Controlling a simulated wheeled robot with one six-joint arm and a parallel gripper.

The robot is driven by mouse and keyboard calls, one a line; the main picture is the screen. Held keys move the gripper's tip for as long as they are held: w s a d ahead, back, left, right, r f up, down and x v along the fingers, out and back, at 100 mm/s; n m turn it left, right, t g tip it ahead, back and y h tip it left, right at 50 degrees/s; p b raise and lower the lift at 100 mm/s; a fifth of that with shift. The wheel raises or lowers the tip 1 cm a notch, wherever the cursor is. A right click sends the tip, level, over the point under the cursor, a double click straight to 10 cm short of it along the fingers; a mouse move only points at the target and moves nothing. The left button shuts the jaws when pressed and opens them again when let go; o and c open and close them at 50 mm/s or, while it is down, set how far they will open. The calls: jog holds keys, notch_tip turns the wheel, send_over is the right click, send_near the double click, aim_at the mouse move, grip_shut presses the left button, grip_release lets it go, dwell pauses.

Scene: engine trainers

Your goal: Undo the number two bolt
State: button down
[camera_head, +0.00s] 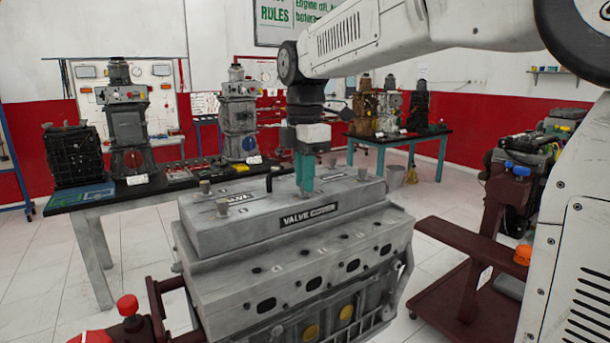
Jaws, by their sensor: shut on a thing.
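The pale grey valve cover (255,230) lies on top of the engine block (300,285) in the middle of the view. Stubby grey bolts stand on it: one at the front left (222,206), one at the back left (204,187) and one at the right (363,173). Small marks beside them are too small to read. My gripper (304,186) points straight down at the middle of the cover. Its teal fingers are shut on a bolt, which they hide. I cannot read that bolt's number.
A dark red stand (470,280) is at the right. Benches (160,189) with engine parts stand behind. Open tiled floor lies at the left.

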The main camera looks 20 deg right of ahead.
jog(key=c, duration=1.3)
grip_release()
jog(key=shift+c, duration=0.2)
notch_tip(320, 180, up, 8)
jog(key=shift+f, duration=0.1)
jog(key=s+d+f+m, duration=0.1)
jog(key=s+f+m, duration=0.8)
jog(key=s, duration=0.4)
jog(key=s+d+f+m+t, duration=0.1)
jog(key=s+d+f+m, duration=0.1)
jog(key=s+f+m, duration=0.8)
jog(key=s+f, duration=0.1)
jog(key=s, duration=0.3)
jog(key=shift+s+d, duration=0.15)
jog(key=shift+s, duration=0.15)
